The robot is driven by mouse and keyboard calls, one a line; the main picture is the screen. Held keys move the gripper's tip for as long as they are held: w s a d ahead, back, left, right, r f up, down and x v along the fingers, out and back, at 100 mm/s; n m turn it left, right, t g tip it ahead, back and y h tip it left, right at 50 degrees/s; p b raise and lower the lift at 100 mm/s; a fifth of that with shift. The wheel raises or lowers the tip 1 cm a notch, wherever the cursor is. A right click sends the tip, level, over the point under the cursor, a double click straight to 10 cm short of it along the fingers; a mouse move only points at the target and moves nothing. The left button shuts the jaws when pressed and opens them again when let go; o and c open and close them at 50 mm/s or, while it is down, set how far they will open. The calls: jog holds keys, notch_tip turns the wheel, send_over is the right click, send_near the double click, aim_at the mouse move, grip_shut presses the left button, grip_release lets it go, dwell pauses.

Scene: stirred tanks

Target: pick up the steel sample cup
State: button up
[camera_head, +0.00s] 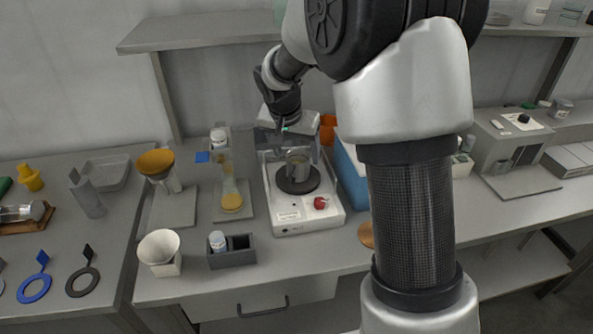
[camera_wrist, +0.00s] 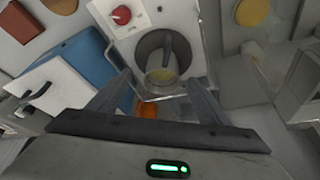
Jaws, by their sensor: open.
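The steel sample cup (camera_head: 297,166) stands upright on the dark round plate (camera_head: 313,181) of a white stirrer unit with a red knob (camera_head: 320,203). My gripper (camera_head: 283,125) is above and behind the cup in the head view. In the wrist view its two fingers (camera_wrist: 160,90) are spread apart, one to each side of the cup's near end. The gripper is open and holds nothing. I cannot tell its exact height over the cup.
A blue box (camera_head: 349,172) stands right of the stirrer, partly behind my arm. An orange object (camera_head: 328,127) is behind it. A bottle on a stand (camera_head: 224,160) and a grey caddy (camera_head: 240,256) are to the left. A shelf (camera_head: 205,37) runs above the bench.

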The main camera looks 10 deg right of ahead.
aim_at(296, 170)
jog(key=x, duration=0.6)
jog(key=shift+w+a+f, duration=0.15)
jog(key=shift+w+f, duration=0.1)
jog(key=c, duration=1.2)
